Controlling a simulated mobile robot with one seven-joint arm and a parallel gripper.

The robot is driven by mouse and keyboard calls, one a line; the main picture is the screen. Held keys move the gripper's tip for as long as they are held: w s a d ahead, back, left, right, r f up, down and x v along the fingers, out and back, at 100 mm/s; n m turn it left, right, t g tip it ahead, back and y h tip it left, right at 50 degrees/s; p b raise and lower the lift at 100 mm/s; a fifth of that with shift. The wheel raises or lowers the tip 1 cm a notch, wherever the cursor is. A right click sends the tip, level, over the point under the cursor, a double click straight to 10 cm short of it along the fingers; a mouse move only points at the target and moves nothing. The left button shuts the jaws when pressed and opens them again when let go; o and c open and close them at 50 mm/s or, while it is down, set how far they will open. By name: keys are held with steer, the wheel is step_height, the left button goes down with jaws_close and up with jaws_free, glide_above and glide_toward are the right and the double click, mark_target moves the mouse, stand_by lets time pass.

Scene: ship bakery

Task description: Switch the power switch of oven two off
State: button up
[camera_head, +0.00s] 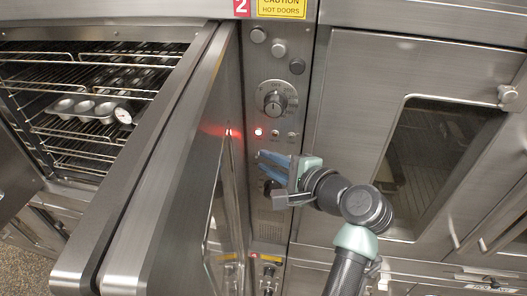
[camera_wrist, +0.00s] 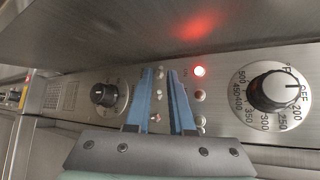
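Oven two's control panel (camera_head: 272,200) is a narrow steel strip under a red "2" label (camera_head: 242,8). A red light (camera_head: 259,132) glows on it; it also shows in the wrist view (camera_wrist: 199,71). Two small round fittings (camera_wrist: 200,108) sit in line with the light. My gripper (camera_head: 262,162), with blue fingers, is at the panel just below the light row. In the wrist view my gripper (camera_wrist: 165,75) has a gap between its fingers, with small pale fittings (camera_wrist: 157,118) visible in it. I cannot tell which is the power switch, or whether the fingers touch anything.
The open oven door (camera_head: 180,170) stands close left of my gripper. A temperature dial (camera_head: 274,99) is above it, and a smaller black knob (camera_wrist: 104,94) is on the panel's other side. Racks hold tins (camera_head: 85,108) at the left. A closed windowed door (camera_head: 440,150) is right.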

steer(key=shift+x, duration=1.05)
jaws_close()
